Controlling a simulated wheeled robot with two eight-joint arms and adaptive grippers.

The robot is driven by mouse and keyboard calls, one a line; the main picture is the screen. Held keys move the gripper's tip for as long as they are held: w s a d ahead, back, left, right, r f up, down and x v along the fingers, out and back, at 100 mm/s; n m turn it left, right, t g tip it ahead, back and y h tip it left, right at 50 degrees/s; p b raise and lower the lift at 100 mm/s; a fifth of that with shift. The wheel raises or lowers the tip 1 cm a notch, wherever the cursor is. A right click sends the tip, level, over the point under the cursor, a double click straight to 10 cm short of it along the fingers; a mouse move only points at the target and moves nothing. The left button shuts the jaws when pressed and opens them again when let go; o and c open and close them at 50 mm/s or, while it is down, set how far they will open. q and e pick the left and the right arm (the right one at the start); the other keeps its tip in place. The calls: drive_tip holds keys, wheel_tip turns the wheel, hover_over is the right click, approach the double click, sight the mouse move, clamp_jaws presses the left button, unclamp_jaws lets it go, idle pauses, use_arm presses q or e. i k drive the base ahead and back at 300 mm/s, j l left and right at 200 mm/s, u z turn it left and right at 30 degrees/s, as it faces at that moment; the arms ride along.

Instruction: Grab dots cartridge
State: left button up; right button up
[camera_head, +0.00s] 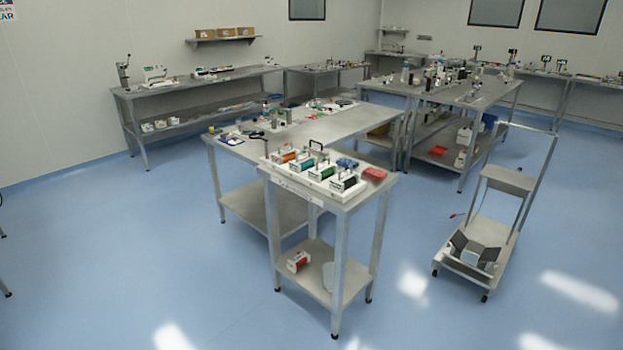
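Several cartridge-like blocks with handles stand in a row on a white rack (328,190) on the small near table. They include an orange block (285,156), a green block (302,163), a teal block (321,173) and a black block (345,182). They are too small to tell which one is the dots cartridge. A red and white block (298,261) lies on that table's lower shelf. Neither of my grippers shows in the head view.
A red tray (375,173) and blue items (347,163) sit beside the rack. A longer steel table (335,125) adjoins behind. A cart (480,245) stands at right. Blue floor (130,260) is clear in front and at left.

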sight(321, 173)
drive_tip(key=i+j+z, duration=0.1)
drive_tip(key=i, duration=0.55)
drive_tip(key=i+j+z, duration=0.1)
drive_tip(key=i, duration=0.55)
drive_tip(key=i+j+z, duration=0.1)
drive_tip(key=i, duration=0.5)
drive_tip(key=j, duration=0.1)
